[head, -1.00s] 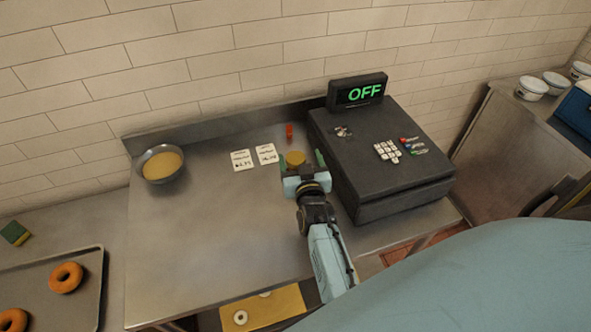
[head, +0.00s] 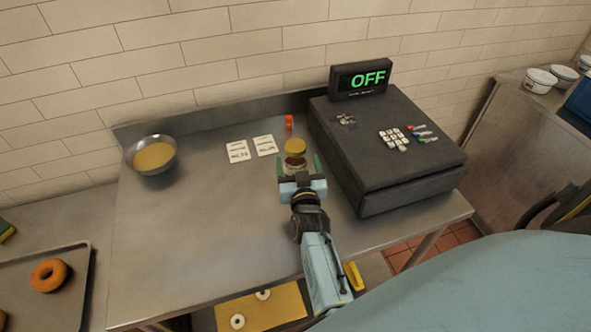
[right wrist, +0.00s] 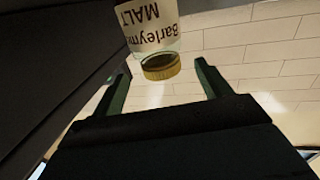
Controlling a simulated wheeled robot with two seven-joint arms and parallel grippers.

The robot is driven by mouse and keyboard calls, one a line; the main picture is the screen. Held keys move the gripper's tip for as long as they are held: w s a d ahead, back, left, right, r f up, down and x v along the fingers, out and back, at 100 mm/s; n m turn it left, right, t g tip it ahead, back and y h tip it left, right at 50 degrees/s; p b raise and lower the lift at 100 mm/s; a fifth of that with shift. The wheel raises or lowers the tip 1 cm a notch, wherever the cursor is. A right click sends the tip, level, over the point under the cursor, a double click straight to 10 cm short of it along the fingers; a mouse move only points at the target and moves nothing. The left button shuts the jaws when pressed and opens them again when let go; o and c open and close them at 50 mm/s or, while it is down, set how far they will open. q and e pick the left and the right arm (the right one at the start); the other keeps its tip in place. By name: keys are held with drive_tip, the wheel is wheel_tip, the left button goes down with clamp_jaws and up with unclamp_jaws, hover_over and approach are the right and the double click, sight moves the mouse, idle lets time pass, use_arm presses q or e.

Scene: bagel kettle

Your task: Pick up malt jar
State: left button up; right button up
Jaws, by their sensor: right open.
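The malt jar (head: 295,148) has a yellow lid and dark contents. It stands upright on the steel counter, left of the cash register. In the right wrist view the jar (right wrist: 152,28) appears upside down, with its cream label reading "MALT" and its gold lid toward me. My right gripper (head: 299,164) is open, with its green fingers on either side of the lower part of the jar in the head view. In the right wrist view the gripper (right wrist: 163,74) has the lid between its fingertips, with gaps on both sides. My left gripper is not in view.
The black cash register (head: 385,150) stands close on the right. A small orange-red item (head: 289,122) is behind the jar. Two price cards (head: 238,151) lie to its left, and a bowl (head: 153,155) stands further left. The counter's front left area is clear.

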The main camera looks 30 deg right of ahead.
sight(295, 142)
drive_tip(key=shift+x, duration=0.85)
drive_tip(key=b+x, duration=0.3)
drive_tip(key=x, duration=0.1)
drive_tip(key=shift+w+d+b, duration=0.15)
drive_tip(key=shift+w+b, duration=0.2)
drive_tip(key=shift+w+d+r, duration=0.1)
drive_tip(key=shift+w+d, duration=0.1)
drive_tip(key=shift+w, duration=0.3)
drive_tip(key=shift+c, duration=0.3)
drive_tip(key=shift+r, duration=0.1)
clamp_jaws()
